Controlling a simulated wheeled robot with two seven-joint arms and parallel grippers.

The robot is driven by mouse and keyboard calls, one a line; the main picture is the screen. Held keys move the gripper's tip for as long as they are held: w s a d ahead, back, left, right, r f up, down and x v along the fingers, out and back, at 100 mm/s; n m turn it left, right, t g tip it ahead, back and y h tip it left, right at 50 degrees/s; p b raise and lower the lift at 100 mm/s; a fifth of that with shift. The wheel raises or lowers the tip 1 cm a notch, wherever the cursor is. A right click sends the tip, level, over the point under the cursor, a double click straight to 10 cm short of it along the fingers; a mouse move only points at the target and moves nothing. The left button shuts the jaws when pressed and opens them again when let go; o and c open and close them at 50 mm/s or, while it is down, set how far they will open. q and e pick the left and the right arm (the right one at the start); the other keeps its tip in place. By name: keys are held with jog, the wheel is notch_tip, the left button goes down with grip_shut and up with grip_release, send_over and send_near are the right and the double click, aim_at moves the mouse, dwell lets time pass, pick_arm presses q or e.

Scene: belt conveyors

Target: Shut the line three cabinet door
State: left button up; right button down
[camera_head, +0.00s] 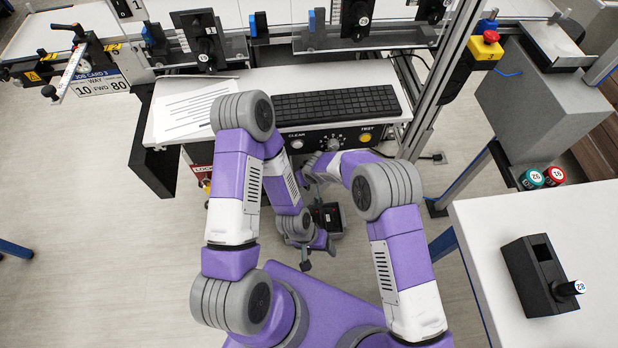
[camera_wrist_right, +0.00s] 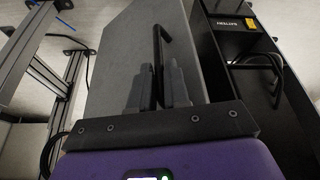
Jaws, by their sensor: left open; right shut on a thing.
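In the right wrist view, a flat grey door panel (camera_wrist_right: 112,62) carries a dark bar handle (camera_wrist_right: 161,42). My right gripper (camera_wrist_right: 158,88) is shut on this handle, one finger on each side. The door stands open beside a black cabinet (camera_wrist_right: 212,62), whose dark inside shows at the right. In the head view my right forearm reaches under the console, and its gripper is hidden there. My left gripper (camera_head: 318,256) is open and empty, low between my arms. No line number is readable on the door.
The console's keyboard (camera_head: 336,104) and control panel (camera_head: 335,141) overhang my right forearm. A white table (camera_head: 540,225) with a black device (camera_head: 537,275) is at the right. A metal frame (camera_wrist_right: 45,70) stands left of the door.

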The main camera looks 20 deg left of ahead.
jog(key=c, duration=1.2)
grip_release()
jog(key=shift+r, duration=0.1)
jog(key=p+v, duration=0.2)
jog(key=v, duration=0.5)
jog(key=shift+s+d+r, duration=0.1)
jog(key=shift+r, duration=0.1)
